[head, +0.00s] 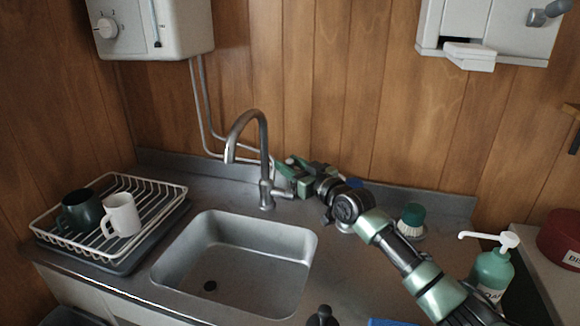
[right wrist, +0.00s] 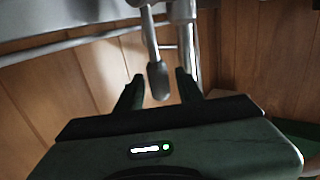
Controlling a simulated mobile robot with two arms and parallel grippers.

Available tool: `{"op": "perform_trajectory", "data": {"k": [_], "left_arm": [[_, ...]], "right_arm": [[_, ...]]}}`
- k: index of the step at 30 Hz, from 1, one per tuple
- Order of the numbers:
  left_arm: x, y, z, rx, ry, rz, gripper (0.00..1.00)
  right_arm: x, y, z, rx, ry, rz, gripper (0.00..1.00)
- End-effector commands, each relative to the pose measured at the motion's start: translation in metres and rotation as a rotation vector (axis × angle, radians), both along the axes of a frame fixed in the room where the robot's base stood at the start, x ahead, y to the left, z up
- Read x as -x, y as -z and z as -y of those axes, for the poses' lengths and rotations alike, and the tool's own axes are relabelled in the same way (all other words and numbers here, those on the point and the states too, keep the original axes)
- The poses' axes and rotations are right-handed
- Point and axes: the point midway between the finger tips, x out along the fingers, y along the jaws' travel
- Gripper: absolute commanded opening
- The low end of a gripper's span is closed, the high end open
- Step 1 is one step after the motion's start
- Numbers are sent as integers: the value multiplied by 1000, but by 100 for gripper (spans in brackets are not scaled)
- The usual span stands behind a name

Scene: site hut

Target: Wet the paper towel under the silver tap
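The silver tap (head: 262,135) stands behind the sink, its curved spout over the basin. No water stream shows below the spout. My right gripper (head: 285,172) is at the tap's right side, by its lever. In the right wrist view the lever's dark rounded end (right wrist: 157,82) lies between the two fingers of my right gripper (right wrist: 158,82), which stand apart with gaps at both sides. I cannot make out a paper towel for certain; a blue edge (head: 390,322) shows at the bottom of the head view.
The steel sink (head: 170,262) is empty. A wire dish rack (head: 160,190) with a dark mug (head: 82,212) and a white mug (head: 122,215) stands at left. A green-topped brush (head: 412,214) and a green pump bottle (head: 492,272) are at right. A white dispenser (head: 500,25) hangs above.

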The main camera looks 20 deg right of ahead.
Motion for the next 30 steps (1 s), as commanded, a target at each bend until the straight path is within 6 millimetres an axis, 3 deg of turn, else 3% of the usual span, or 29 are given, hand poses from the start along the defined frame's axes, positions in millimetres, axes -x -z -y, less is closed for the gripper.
{"op": "perform_trajectory", "data": {"k": [1, 3, 30], "left_arm": [[0, 0, 0, 0, 0, 1, 36], [-1, 0, 0, 0, 0, 1, 36], [-1, 0, 0, 0, 1, 2, 36]], "right_arm": [[0, 0, 0, 0, 0, 0, 19], [0, 0, 0, 0, 0, 0, 0], [0, 0, 0, -1, 0, 0, 0]]}}
